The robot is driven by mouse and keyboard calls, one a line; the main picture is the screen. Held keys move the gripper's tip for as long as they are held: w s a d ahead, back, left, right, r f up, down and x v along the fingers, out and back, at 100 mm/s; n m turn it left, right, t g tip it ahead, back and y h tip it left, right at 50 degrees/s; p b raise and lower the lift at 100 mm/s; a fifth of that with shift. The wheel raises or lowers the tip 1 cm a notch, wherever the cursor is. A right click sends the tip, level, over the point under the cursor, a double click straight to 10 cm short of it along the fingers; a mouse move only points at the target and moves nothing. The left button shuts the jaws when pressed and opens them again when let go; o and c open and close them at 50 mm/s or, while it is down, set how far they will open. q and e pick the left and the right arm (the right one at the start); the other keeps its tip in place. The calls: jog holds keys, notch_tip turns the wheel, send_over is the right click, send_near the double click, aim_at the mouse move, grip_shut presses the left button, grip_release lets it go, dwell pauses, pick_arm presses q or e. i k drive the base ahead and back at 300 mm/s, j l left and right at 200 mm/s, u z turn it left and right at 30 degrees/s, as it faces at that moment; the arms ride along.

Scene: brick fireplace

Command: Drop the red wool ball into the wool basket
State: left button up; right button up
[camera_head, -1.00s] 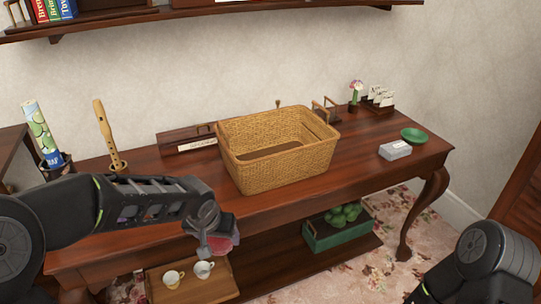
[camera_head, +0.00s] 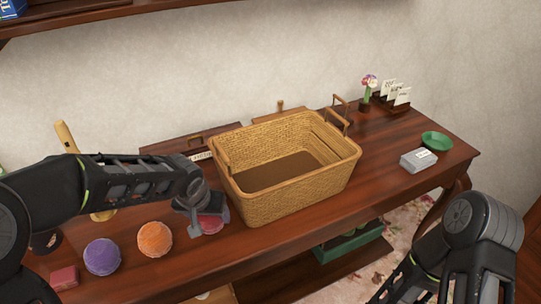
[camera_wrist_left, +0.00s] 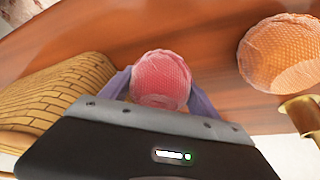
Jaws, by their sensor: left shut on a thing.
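My left gripper (camera_head: 207,218) is shut on the red wool ball (camera_head: 211,224), just left of the wicker wool basket (camera_head: 292,200) on the wooden table. The gripper covers much of the ball in the head view. In the left wrist view the pinkish-red ball (camera_wrist_left: 160,76) sits between the two fingers, with the basket (camera_wrist_left: 52,92) to the left. The basket stands upright, its top open, and its visible inside looks empty. My right arm enters at the lower right, but its gripper is not visible.
An orange ball (camera_head: 155,239) and a purple ball (camera_head: 103,256) lie left of my gripper. A small red box (camera_head: 64,278) is farther left. A grey box (camera_head: 418,160) and green dish (camera_head: 436,141) sit at the right.

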aim_at(276, 181)
jog(key=i+j, duration=0.15)
jog(key=k+l, duration=0.25)
jog(key=k, duration=0.15)
jog(key=k+l, duration=0.3)
jog(key=k, duration=0.15)
jog(key=i+l, duration=0.15)
jog(key=l, duration=0.25)
jog(key=i+l+u, duration=0.15)
jog(key=l, duration=0.25)
jog(key=i+l, duration=0.1)
jog(key=l, duration=0.3)
jog(key=i+l+u, duration=0.15)
jog(key=l, duration=0.7)
jog(key=i+u, duration=0.05)
